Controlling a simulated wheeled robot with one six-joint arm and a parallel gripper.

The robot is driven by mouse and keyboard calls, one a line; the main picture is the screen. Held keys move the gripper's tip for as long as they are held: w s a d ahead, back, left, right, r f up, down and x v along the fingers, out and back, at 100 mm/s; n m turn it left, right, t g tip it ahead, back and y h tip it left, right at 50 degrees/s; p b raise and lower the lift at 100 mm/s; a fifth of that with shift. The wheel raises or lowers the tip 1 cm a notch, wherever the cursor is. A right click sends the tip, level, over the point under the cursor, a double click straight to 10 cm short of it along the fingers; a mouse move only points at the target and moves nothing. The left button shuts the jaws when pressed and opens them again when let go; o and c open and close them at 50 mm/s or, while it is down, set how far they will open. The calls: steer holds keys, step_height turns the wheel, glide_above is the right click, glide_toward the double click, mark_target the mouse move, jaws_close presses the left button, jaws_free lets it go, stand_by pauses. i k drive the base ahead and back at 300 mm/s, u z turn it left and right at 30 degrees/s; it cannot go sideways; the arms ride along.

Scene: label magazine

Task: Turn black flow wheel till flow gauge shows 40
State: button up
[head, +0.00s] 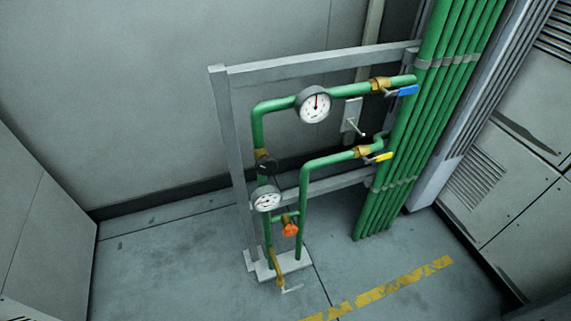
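A small black wheel (265,164) sits on the left vertical green pipe, in the head view. A white round gauge (266,198) is just below it; its needle and numbers are too small to read. A second, larger white gauge (313,104) sits on the upper green pipe, with a red needle pointing about straight up; its numbers cannot be read. I cannot tell from the labels which gauge shows flow. My gripper is not in view, and nothing is seen touching the black wheel.
An orange wheel (290,229) is low between the two upright pipes. A blue-handled valve (402,91) and a yellow-handled valve (378,157) are at right. A grey frame (232,160) surrounds the pipes. Green pipes (400,165) rise at right. The floor (170,270) in front left is clear.

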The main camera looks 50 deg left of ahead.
mark_target(266, 165)
steer(key=k, duration=0.65)
steer(key=u, duration=0.7)
steer(key=i, duration=0.5)
steer(key=u, duration=0.05)
